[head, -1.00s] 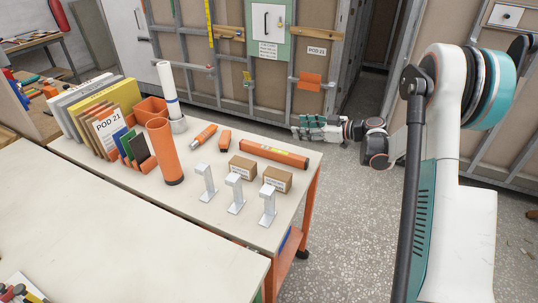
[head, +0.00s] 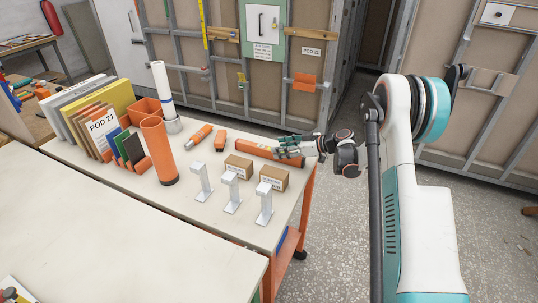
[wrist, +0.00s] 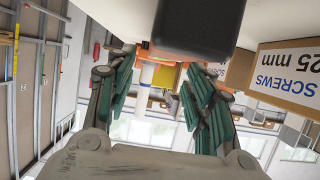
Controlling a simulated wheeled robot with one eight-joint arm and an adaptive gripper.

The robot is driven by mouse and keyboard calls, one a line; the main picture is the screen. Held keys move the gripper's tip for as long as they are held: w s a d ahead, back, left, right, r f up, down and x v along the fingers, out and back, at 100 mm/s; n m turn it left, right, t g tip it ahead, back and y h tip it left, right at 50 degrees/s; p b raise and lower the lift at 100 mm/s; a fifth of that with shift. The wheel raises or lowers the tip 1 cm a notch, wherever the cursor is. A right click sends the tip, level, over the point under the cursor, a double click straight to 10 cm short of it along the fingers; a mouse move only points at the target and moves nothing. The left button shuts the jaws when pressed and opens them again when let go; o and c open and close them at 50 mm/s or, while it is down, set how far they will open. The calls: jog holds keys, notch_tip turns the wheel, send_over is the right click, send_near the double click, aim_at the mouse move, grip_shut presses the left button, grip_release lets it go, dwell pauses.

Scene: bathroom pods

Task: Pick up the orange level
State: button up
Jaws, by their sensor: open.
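The orange level (head: 250,150) is a long orange bar lying on the near workbench, behind two small cardboard boxes. A dark block (wrist: 195,25) close at the top of the wrist view looks like the level's end cap. I cannot tell whether the fingers touch the level.
Cardboard boxes (head: 239,166) and (head: 273,177) sit in front of the level, one marked SCREWS in the wrist view (wrist: 285,75). Several metal brackets (head: 232,192), an orange tube (head: 159,152), orange tools (head: 221,141) and a folder rack stand on the bench (head: 160,215).

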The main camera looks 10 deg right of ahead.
aim_at(269, 153)
jog(key=b+x, duration=0.1)
jog(key=x, duration=0.4)
jog(key=shift+d+f+b, duration=0.15)
jog(key=shift+f+b, duration=0.2)
jog(key=shift+b, duration=0.05)
jog(key=shift+r, duration=0.1)
grip_shut()
